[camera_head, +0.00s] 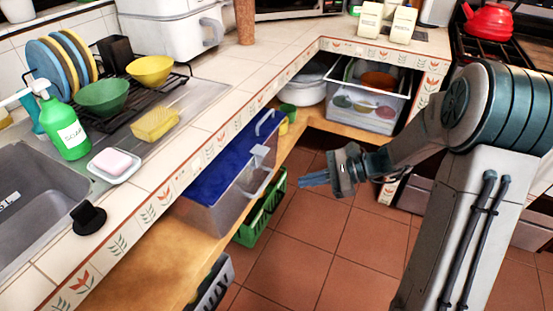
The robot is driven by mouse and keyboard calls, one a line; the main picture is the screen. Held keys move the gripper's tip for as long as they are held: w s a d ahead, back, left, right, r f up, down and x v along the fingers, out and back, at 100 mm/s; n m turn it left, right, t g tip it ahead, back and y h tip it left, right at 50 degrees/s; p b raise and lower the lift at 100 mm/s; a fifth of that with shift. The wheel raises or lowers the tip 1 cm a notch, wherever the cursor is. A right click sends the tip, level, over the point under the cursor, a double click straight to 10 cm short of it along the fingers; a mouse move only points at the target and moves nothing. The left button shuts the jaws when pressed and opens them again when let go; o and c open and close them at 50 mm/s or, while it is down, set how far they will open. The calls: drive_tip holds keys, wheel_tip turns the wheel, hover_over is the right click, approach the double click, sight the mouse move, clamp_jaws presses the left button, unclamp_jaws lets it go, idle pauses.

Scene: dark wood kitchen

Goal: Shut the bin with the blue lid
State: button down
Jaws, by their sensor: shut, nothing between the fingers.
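The bin (205,217) is a clear grey box on the wooden shelf under the counter, left of the middle. Its blue lid (222,163) shows just below the counter edge, and its back part is hidden by the counter. I cannot tell how far the lid stands open. Pale handles show on the bin's right end. My gripper (303,180) is shut and empty, right of the bin and apart from it. Its fingers point left toward the bin, over the open floor.
A green crate (258,220) sits just below the bin's right side. A clear container (366,103) with bowls and a white pot (309,84) stand under the far counter. A soap bottle (66,133) and dishes stand by the sink. The tiled floor (300,255) is free.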

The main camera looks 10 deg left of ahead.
drive_tip(key=w+d+f+m+t+y+b, duration=0.1)
drive_tip(key=w+d+f+m+t+y, duration=0.15)
drive_tip(key=w+m, duration=0.2)
drive_tip(key=w+d+f+m+t+y+b, duration=0.1)
drive_tip(key=w+f+m+t, duration=0.3)
drive_tip(key=w, duration=0.2)
drive_tip(key=b+x, duration=0.2)
drive_tip(key=x, duration=1.2)
drive_tip(key=shift+a, duration=0.25)
drive_tip(key=shift+w+r, duration=0.1)
